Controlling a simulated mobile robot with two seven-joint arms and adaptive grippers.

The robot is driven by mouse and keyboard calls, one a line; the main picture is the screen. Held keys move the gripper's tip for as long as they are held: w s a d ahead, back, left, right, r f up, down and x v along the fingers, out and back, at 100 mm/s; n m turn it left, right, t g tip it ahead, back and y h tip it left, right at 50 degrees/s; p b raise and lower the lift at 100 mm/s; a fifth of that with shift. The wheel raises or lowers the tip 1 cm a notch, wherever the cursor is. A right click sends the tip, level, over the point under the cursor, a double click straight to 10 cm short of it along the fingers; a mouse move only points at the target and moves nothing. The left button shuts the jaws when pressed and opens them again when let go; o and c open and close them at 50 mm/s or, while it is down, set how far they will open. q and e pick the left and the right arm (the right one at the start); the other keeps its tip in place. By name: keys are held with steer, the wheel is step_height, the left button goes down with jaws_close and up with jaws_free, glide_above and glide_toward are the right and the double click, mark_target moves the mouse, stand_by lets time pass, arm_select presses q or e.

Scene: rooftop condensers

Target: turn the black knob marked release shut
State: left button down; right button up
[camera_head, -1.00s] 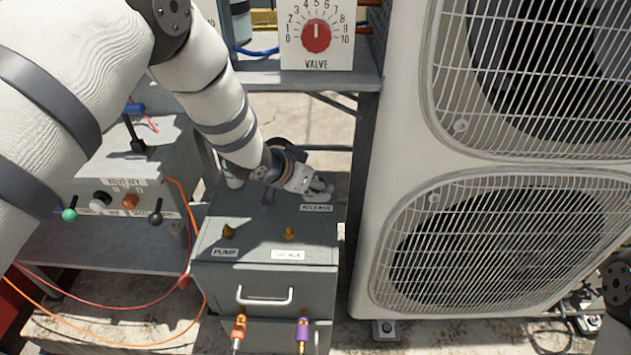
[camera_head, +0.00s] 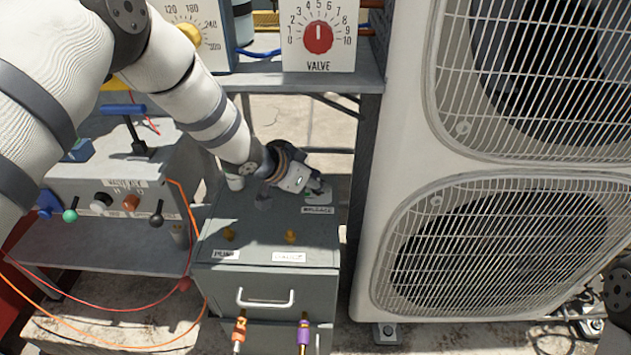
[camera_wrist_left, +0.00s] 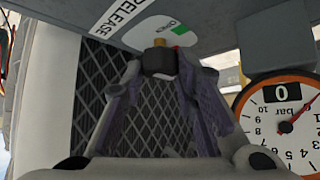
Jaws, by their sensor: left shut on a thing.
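The black knob (camera_wrist_left: 160,61) sits on a brass stem under the box edge, beside the white RELEASE label (camera_wrist_left: 117,15) and a white plate (camera_wrist_left: 168,32) reading OPEN with a green patch. My left gripper (camera_wrist_left: 158,66) is shut on the knob, a fingertip on each side. In the head view my left gripper (camera_head: 314,185) reaches the back right of the grey box (camera_head: 260,245), just behind the RELEASE label (camera_head: 317,210); the knob is mostly hidden there. My right gripper is out of view.
Brass fittings (camera_head: 290,237) stand on the box's front top. A red VALVE knob (camera_head: 318,37) is on the shelf behind. A condenser (camera_head: 366,250) stands close on the right. An orange-rimmed gauge (camera_wrist_left: 280,125) is close to my gripper. A control box with levers (camera_head: 75,170) is at left.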

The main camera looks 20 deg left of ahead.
arm_select(q)
steer(key=c, duration=1.3)
jaws_free()
steer(key=v, duration=1.2)
steer(key=shift+d, duration=0.1)
